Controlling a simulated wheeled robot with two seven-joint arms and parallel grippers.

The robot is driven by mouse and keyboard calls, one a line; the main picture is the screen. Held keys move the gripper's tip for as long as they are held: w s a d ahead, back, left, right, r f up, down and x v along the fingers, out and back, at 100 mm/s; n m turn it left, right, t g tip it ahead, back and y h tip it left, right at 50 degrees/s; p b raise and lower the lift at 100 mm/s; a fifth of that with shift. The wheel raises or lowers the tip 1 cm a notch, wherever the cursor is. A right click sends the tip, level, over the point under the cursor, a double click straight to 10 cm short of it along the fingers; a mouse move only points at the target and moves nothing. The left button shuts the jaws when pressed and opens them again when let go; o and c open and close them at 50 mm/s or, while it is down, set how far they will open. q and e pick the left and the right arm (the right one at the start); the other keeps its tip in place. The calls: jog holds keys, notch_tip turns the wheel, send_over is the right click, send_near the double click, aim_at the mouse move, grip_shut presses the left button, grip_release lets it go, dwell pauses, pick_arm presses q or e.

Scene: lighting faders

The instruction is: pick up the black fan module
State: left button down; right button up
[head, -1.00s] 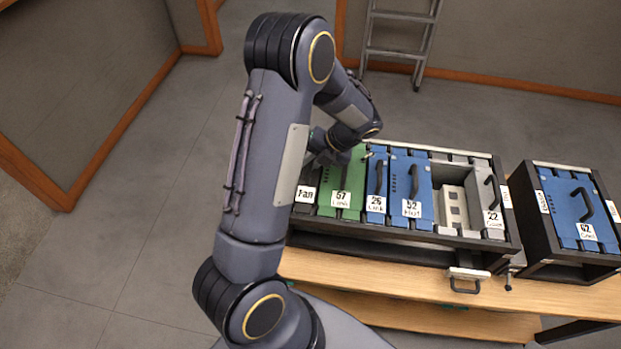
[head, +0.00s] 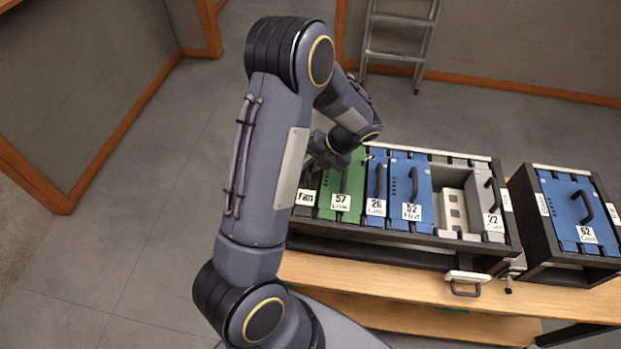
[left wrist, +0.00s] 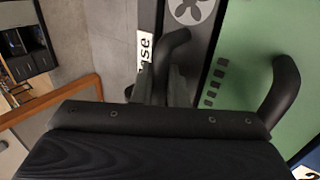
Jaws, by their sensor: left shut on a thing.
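The black fan module (left wrist: 198,48) has a white fan symbol and a black handle (left wrist: 172,50) in the left wrist view. In the head view only its "Fan" label (head: 305,197) shows clearly at the left end of the rack, and my left arm covers much of the rest. My left gripper (left wrist: 158,85) is shut on the module's handle. In the head view the left gripper (head: 326,155) is partly hidden behind my own arm. The module appears to sit in its slot beside the green module. My right gripper is not in view.
The green module (head: 341,185) with its own handle (left wrist: 281,95) stands close on the right. Blue modules (head: 412,190) and a grey one (head: 494,203) fill more of the rack (head: 380,235). A second case (head: 535,235) stands to the right on the wooden table (head: 400,277).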

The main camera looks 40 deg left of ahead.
pick_arm(q)
jog(key=shift+r, duration=0.1)
notch_tip(320, 180, up, 9)
jog(key=shift+r, duration=0.1)
jog(key=shift+r+p, duration=0.35)
jog(key=shift+r, duration=0.05)
notch_tip(320, 180, up, 6)
jog(key=p, duration=0.7)
jog(key=shift+r, duration=0.2)
